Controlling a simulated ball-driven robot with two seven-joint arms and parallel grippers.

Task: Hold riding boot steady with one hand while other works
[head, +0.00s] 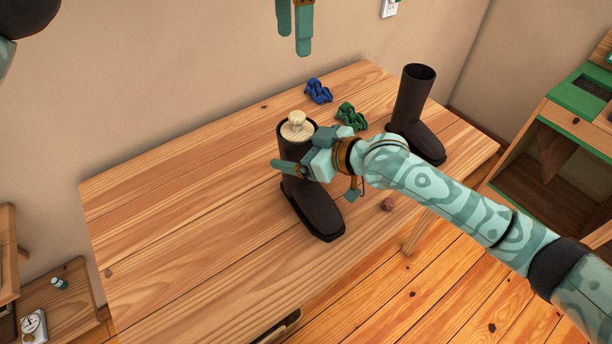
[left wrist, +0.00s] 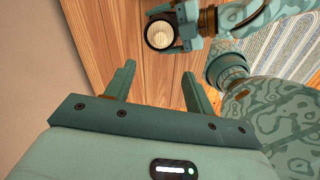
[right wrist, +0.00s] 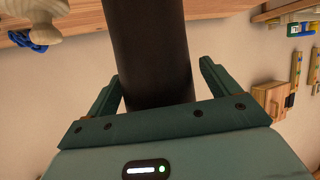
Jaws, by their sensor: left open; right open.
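A dark brown riding boot (head: 318,212) stands upright on the wooden table, toe towards the lower right. A pale wooden piece with a round knob (head: 297,121) sits in its top; from above, a pale disc (left wrist: 159,35) shows there in the left wrist view. My right gripper (head: 300,170) is open at the upper shaft. In the right wrist view the shaft (right wrist: 152,45) lies between its fingers, with a gap visible at the right finger. My left gripper (head: 295,30) is open and empty, high above the table's back. A second boot (head: 411,105) stands at the table's right.
A blue item (head: 318,91) and a green item (head: 352,116) lie behind the near boot on the table (head: 180,210). The table's left part is clear. A green-topped desk (head: 580,95) stands at right.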

